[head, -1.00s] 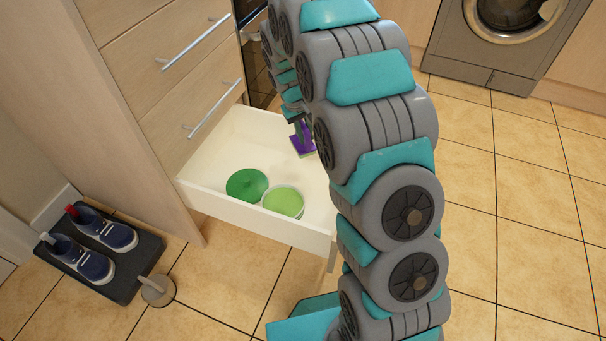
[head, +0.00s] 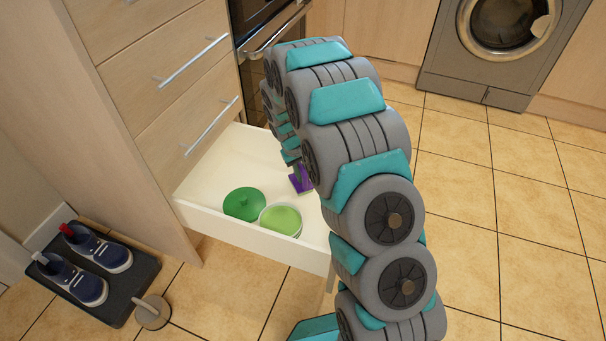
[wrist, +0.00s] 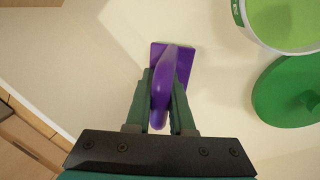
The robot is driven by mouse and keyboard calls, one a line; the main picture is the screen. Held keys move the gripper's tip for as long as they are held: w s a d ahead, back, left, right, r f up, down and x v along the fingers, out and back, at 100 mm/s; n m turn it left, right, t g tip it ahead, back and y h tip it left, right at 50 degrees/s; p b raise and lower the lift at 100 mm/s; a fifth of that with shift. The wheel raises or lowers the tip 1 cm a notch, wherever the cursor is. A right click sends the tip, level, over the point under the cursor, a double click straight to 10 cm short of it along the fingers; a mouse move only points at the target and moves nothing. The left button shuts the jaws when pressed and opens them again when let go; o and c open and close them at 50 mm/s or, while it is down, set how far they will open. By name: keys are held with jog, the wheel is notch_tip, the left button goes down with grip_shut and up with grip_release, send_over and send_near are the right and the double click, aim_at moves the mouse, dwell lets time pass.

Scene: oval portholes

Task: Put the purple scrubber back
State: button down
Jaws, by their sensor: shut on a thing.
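The purple scrubber (head: 300,181) is inside the open white drawer (head: 250,238). In the wrist view the scrubber (wrist: 184,57) has a flat base and a rounded handle. My gripper (wrist: 162,88) is shut on the handle, with one dark green finger on each side. In the head view my arm partly hides the gripper and the scrubber. The base is over or on the drawer floor; I cannot tell if it touches.
Shoes on a dark tray (head: 130,300) and a round-based object (head: 153,312) are on the floor at left. An oven (head: 265,35) stands behind the drawer.

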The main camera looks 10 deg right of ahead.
aim_at(296, 184)
jog(key=shift+f, duration=0.1)
jog(key=c, duration=0.8)
grip_release()
notch_tip(296, 184, up, 12)
jog(key=a+p, duration=0.1)
jog(key=a, duration=0.1)
jog(key=s+d+r, duration=0.2)
jog(key=s+r, duration=0.5)
jog(key=s, duration=0.4)
jog(key=s+r, duration=0.1)
jog(key=s, duration=0.9)
jog(key=s+r+m+g+y, duration=0.1)
jog(key=s+r, duration=0.1)
jog(key=s, duration=0.8)
jog(key=s+r+m+g+y, duration=0.1)
jog(key=s+r, duration=0.1)
jog(key=s, duration=0.8)
jog(key=shift+s+a+r, duration=0.2)
jog(key=shift+a, duration=0.1)
